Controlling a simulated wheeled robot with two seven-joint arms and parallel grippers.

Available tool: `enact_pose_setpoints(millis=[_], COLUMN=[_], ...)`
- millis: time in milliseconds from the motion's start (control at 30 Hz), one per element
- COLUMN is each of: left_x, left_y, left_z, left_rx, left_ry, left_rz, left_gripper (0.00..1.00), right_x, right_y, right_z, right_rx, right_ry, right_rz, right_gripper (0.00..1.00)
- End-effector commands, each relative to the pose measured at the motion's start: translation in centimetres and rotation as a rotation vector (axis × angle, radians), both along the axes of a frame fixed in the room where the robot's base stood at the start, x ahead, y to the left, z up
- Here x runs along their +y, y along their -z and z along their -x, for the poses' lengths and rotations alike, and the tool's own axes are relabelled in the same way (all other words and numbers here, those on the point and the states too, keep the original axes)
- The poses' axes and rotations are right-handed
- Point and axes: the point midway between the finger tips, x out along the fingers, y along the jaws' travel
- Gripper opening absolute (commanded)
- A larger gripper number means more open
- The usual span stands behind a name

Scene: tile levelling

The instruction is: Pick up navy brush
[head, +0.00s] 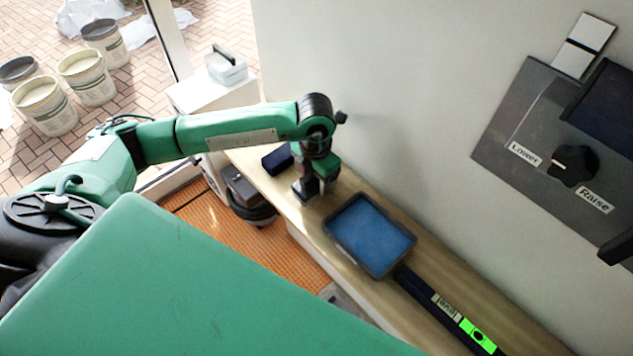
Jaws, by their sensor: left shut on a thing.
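A navy block-shaped thing, which looks like the navy brush (277,159), lies at the far left end of the wooden bench. My left gripper (311,192) points down at the bench, right beside it. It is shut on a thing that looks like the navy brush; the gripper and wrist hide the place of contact. My right gripper is not in view.
A tray with a blue inside (371,236) lies on the bench (450,274), right of my left gripper. A long navy bar with a green patch (478,335) lies nearer. A grey Lower/Raise panel (530,130) is on the wall. Several buckets (86,77) stand outside.

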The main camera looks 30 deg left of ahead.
Motion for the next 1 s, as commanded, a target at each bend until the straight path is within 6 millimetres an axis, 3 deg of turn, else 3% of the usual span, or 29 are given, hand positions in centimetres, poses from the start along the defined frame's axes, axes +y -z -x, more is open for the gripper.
enact_pose_setpoints(millis=[33,267,933,1000], left_x=[0.0,0.0,4.8,4.8], left_y=[-0.8,-5.6,-5.2,-6.3], left_z=[-0.3,-0.2,13.3,13.6], left_rx=[-0.01,-0.01,-0.004,0.0], left_ry=[0.001,0.003,0.0,-0.003], left_rz=[0.001,0.001,-0.003,-0.001], left_gripper=[0.19,0.19,0.19,0.19], right_x=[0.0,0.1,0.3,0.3], right_y=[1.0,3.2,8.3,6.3], right_z=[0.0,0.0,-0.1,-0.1], right_rx=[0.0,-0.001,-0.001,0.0], right_ry=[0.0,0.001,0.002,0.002], right_rz=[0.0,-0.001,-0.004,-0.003], right_gripper=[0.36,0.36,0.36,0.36])
